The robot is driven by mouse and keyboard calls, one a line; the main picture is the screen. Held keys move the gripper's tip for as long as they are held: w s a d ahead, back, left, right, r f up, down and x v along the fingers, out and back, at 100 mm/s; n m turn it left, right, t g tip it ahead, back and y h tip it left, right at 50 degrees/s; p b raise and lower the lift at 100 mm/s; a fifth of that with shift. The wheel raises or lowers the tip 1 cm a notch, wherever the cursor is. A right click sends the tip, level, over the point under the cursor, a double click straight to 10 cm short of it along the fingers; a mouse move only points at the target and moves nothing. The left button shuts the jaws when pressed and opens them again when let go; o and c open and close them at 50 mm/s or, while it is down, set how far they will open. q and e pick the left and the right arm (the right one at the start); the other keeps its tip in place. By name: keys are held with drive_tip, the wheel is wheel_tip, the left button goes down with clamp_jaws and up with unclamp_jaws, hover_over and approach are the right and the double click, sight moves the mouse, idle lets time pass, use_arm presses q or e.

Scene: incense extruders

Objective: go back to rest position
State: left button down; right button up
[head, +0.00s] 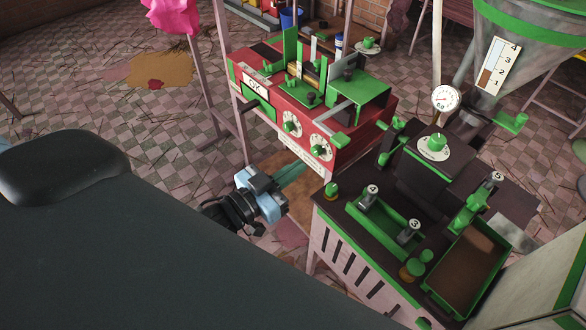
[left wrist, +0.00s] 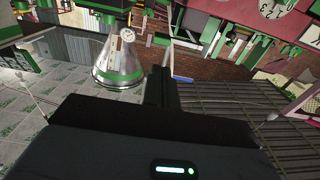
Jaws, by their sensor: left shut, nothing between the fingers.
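My left gripper (head: 291,175) shows in the middle of the head view, with a light blue and black body. It is beside the red machine (head: 325,130), below its front panel, and left of the dark-topped green-trimmed machine (head: 330,215). Its fingers look closed with nothing held. In the left wrist view the dark gripper (left wrist: 163,85) points up the picture, its fingers together and empty. My right gripper is in neither view.
A metal hopper (head: 530,40) with a numbered scale stands at the upper right; a hopper also shows in the left wrist view (left wrist: 118,65). A pressure gauge (head: 445,98) rises behind the dark top. A green-rimmed tray (head: 428,284) holds brown material. Checkered floor (head: 110,115) lies open at left.

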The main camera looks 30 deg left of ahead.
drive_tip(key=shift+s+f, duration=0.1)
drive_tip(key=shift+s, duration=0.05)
